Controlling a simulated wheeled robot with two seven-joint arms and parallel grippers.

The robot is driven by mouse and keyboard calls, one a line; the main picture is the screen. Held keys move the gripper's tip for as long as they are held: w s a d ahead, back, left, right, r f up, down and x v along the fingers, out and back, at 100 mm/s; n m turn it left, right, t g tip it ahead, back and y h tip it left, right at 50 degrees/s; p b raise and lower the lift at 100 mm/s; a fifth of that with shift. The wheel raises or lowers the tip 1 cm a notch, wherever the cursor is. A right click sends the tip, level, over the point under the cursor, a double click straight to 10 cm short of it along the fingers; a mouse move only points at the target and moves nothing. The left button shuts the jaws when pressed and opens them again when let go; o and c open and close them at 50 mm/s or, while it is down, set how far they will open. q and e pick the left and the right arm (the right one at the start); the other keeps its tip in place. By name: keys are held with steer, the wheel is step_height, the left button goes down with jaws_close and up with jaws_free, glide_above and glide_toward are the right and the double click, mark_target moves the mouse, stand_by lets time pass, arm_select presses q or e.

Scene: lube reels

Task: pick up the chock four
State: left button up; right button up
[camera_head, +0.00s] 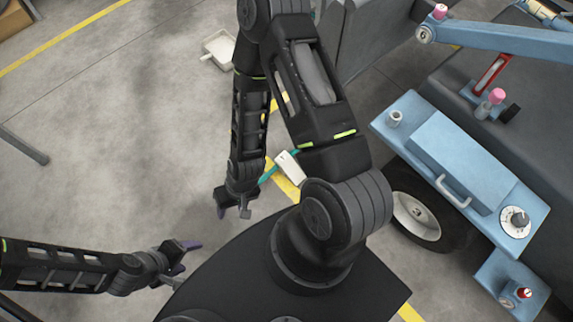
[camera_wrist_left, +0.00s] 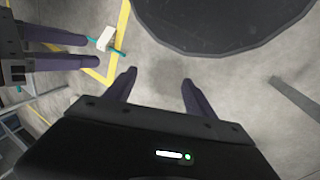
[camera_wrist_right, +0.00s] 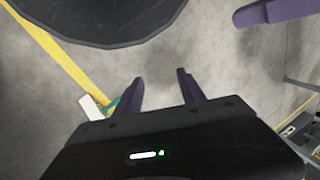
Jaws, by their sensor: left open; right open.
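No part in view is clearly marked as chock four. A white block with a teal bar (camera_head: 290,168) lies on the floor by the yellow line, partly hidden by my right arm; I cannot tell whether it is the chock. It also shows in the left wrist view (camera_wrist_left: 105,39) and the right wrist view (camera_wrist_right: 91,107). My right gripper (camera_head: 234,213) is open and empty, left of the block and apart from it. My left gripper (camera_head: 186,258) is open and empty, lower left, farther from the block. Their fingers show in the wrist views (camera_wrist_left: 160,90) (camera_wrist_right: 160,90).
A blue wheeled cart (camera_head: 460,165) with a black tyre (camera_head: 436,225) stands at the right. A white pan-like object (camera_head: 218,49) lies at the upper middle. A dark bar (camera_head: 24,146) lies at the left. The floor left of my right gripper is clear.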

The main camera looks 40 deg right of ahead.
steer(key=w+d+f+m+h+b, duration=0.1)
steer(key=w+d+f+m+b, duration=0.35)
steer(key=f, duration=0.45)
steer(key=w+d+f+m+h+b, duration=0.1)
steer(key=w+d+f+b, duration=0.2)
steer(key=d+f+b, duration=0.45)
steer(key=w+d+f+m+h+b, duration=0.1)
steer(key=w+d+f+m+b, duration=0.4)
steer(key=f, duration=0.6)
steer(key=m+t+b, duration=0.1)
steer(key=m+b, duration=0.3)
steer(key=b, duration=0.6)
glide_above(270, 173)
steer(key=s, duration=0.1)
step_height(270, 173, down, 10)
steer(key=f, duration=0.1)
arm_select(q)
step_height(270, 173, down, 29)
steer(key=w+a, duration=0.1)
steer(key=w, duration=0.1)
steer(key=shift+a+f+t, duration=0.15)
steer(key=shift+a+t, duration=0.15)
arm_select(e)
steer(key=shift+s+d+r, duration=0.15)
steer(key=shift+s+r, duration=0.05)
steer(key=shift+r, duration=0.05)
arm_select(q)
steer(key=shift+w, duration=0.1)
